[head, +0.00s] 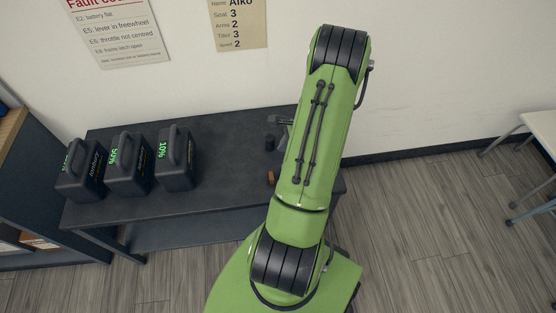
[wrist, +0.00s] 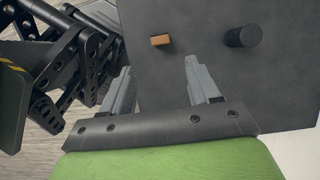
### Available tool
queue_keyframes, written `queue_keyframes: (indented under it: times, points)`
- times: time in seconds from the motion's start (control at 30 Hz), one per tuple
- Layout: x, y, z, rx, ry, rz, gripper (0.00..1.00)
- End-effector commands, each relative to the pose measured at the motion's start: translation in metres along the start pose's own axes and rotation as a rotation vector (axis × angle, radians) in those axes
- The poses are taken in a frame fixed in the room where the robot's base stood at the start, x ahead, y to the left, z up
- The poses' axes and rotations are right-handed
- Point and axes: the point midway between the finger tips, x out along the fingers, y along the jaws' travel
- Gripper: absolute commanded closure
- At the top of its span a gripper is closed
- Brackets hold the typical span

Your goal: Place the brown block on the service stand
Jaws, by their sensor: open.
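In the head view, a sliver of the brown block (head: 271,178) shows at the left edge of my arm. My gripper (wrist: 158,66) is open, with nothing between its two grey fingers; the block appears just past the fingertips, apart from them. In the head view my arm mostly hides the gripper. I cannot make out for certain which thing is the service stand.
A short black cylinder (wrist: 243,36) stands on the table near the block; it also shows in the head view (head: 269,143). Several black battery packs (head: 128,163) stand at the left of the dark table (head: 228,150). A wall is behind; a white table (head: 541,125) is far right.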

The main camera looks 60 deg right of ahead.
Motion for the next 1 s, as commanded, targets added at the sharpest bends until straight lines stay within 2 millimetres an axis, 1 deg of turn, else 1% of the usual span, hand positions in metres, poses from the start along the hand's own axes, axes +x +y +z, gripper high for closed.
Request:
queue_keyframes:
  times: [0.03, 0.17, 0.23, 0.27, 0.37, 0.4, 0.47, 0.5, 0.57, 0.6, 0.67, 0.7, 0.77, 0.8, 0.83, 0.9, 1.0]
  points:
    - [-0.003, 0.000, 0.000, 0.000, 0.000, 0.000, 0.39]
    - [-0.003, 0.000, 0.000, 0.000, -0.001, 0.001, 0.39]
    - [-0.006, -0.002, 0.006, -0.032, 0.007, 0.001, 0.39]
    - [-0.011, -0.003, 0.014, -0.069, 0.017, 0.000, 0.39]
    - [-0.039, -0.007, 0.064, -0.315, 0.080, 0.005, 0.39]
    - [-0.053, -0.004, 0.092, -0.454, 0.112, 0.009, 0.39]
    - [-0.074, 0.006, 0.134, -0.670, 0.159, 0.015, 0.39]
    - [-0.087, 0.016, 0.160, -0.811, 0.188, 0.017, 0.39]
    - [-0.104, 0.036, 0.196, -1.020, 0.227, 0.019, 0.39]
    - [-0.116, 0.052, 0.217, -1.156, 0.252, 0.018, 0.39]
    - [-0.132, 0.079, 0.245, -1.360, 0.286, 0.012, 0.39]
    - [-0.141, 0.098, 0.261, -1.495, 0.307, 0.005, 0.39]
    - [-0.155, 0.129, 0.278, -1.693, 0.335, -0.009, 0.39]
    - [-0.163, 0.150, 0.286, -1.824, 0.352, -0.023, 0.39]
    - [-0.169, 0.165, 0.289, -1.918, 0.364, -0.034, 0.39]
    - [-0.179, 0.196, 0.293, -2.117, 0.386, -0.062, 0.39]
    - [-0.188, 0.226, 0.290, -2.325, 0.406, -0.101, 0.39]
